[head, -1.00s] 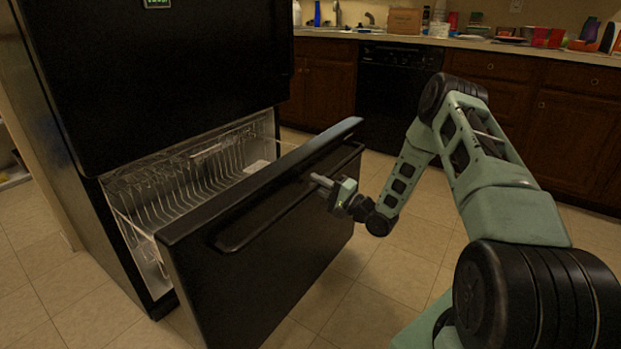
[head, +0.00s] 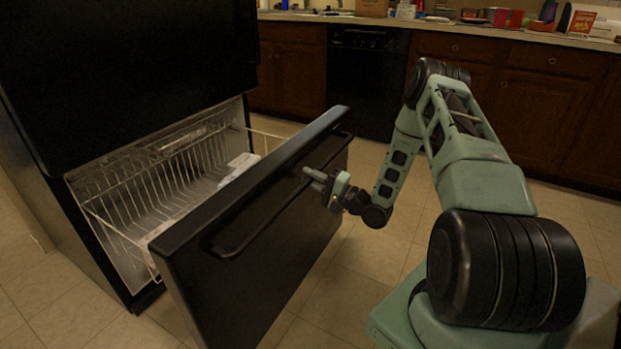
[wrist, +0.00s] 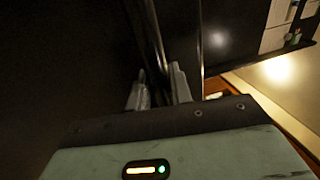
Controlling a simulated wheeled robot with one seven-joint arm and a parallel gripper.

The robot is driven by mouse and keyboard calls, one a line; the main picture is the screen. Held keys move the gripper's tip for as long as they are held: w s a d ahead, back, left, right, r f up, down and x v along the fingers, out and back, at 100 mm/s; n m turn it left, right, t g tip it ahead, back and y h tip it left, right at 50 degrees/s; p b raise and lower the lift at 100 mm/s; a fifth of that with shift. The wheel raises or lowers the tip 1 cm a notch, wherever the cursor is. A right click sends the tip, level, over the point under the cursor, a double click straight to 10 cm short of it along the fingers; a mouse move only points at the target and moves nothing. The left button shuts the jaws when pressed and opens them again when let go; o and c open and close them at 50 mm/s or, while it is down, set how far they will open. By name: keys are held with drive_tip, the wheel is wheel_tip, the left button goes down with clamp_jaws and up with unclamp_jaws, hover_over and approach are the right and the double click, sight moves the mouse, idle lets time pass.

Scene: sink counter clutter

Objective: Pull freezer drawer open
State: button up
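The black freezer drawer (head: 275,245) at the bottom of the fridge stands well open, and its wire basket (head: 165,180) shows behind the front panel. A long black bar handle (head: 262,218) runs along the drawer front. My gripper (head: 314,179) is at the right end of this handle. In the wrist view, the fingers of my gripper (wrist: 158,90) lie on either side of the handle bar (wrist: 155,45) and look closed on it. The exact contact is dark and hard to see.
The black fridge body (head: 130,70) stands above and behind the drawer. Tiled floor (head: 345,295) is free in front of the drawer. Wooden cabinets (head: 530,120) and a black dishwasher (head: 366,85) line the back, under a cluttered counter.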

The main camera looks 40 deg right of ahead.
drive_tip(key=o, duration=0.3)
drive_tip(key=p+v, duration=0.2)
drive_tip(key=v, duration=1.5)
drive_tip(key=shift+s, duration=0.25)
drive_tip(key=shift+f, duration=0.1)
